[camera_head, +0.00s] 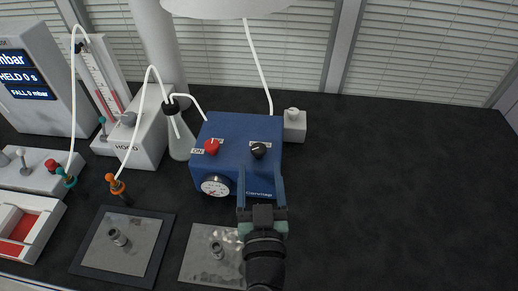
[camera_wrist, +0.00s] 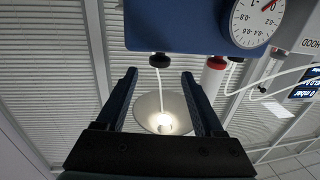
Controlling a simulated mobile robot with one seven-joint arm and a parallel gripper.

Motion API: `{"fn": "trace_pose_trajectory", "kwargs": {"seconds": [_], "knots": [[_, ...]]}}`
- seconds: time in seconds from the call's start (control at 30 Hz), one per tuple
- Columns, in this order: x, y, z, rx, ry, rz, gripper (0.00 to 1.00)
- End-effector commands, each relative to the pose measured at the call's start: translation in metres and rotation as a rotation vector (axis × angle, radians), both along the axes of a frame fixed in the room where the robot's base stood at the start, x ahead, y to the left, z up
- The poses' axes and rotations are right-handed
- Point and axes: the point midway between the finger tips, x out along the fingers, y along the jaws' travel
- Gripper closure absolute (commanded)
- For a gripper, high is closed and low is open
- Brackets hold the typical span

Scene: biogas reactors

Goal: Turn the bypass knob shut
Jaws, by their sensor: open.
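A blue pump box (camera_head: 230,155) stands mid-table, with a red knob (camera_head: 211,147) beside an "ON" label and a black knob (camera_head: 259,150) to its right. I cannot read which knob is labelled bypass. A round gauge (camera_head: 215,185) is on its front. My gripper (camera_head: 260,182) is open and empty at the front right of the box, fingers pointing toward it. In the upside-down wrist view, the black knob (camera_wrist: 159,61) appears between and beyond the open fingers (camera_wrist: 158,85), apart from them. The red knob (camera_wrist: 214,62) is to its right there.
A conical flask (camera_head: 181,140) with tubing stands left of the box, near a white unit marked HOOD (camera_head: 135,140). A small white block (camera_head: 294,125) is behind right. Metal plates (camera_head: 120,245) lie in front. The table's right side is clear.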

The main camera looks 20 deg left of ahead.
Motion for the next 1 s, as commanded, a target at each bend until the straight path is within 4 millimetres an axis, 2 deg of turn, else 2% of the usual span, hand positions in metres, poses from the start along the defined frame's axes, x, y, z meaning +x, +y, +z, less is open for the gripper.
{"fn": "trace_pose_trajectory", "kwargs": {"seconds": [0.1,0.3,0.7,0.77,1.0], "knots": [[0.018,0.008,0.004,0.0,-0.001,0.0,0.3],[0.036,0.016,0.001,-0.001,0.0,0.0,0.3],[0.042,0.019,0.0,0.0,0.0,-0.001,0.3],[0.041,0.019,0.0,0.0,0.0,-0.001,0.39],[0.041,0.019,0.0,0.0,0.0,-0.001,0.83]]}}
